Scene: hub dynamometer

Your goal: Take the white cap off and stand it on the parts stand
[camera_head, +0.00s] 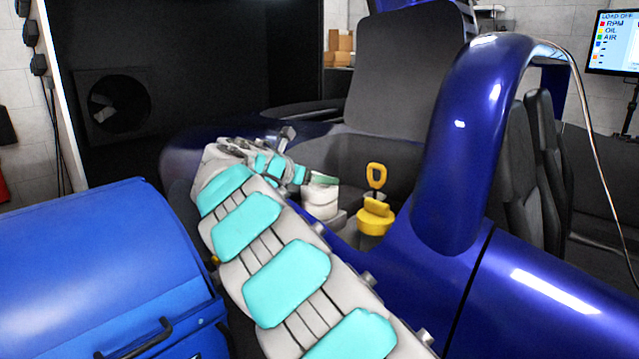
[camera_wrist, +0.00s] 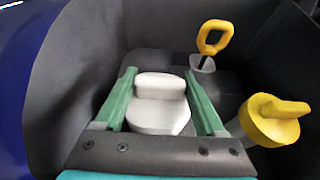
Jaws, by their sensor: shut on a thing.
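The white cap (camera_wrist: 160,108), round with a raised grip tab, sits low in the engine bay in the wrist view. My gripper (camera_wrist: 163,100) has a green finger on each side of the tab and is shut on it. In the head view my gripper (camera_head: 322,180) reaches down over the white cap (camera_head: 320,203) from the left. I cannot tell whether the cap is seated or lifted, as what is under it is hidden. I cannot make out a parts stand in either view.
A yellow cap (camera_wrist: 268,122) stands close right of my gripper, and a yellow-handled dipstick (camera_wrist: 212,38) rises behind. Dark bay walls enclose the space. In the head view, a blue fender arch (camera_head: 470,140) rises at right and a blue cabinet (camera_head: 100,260) stands at left.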

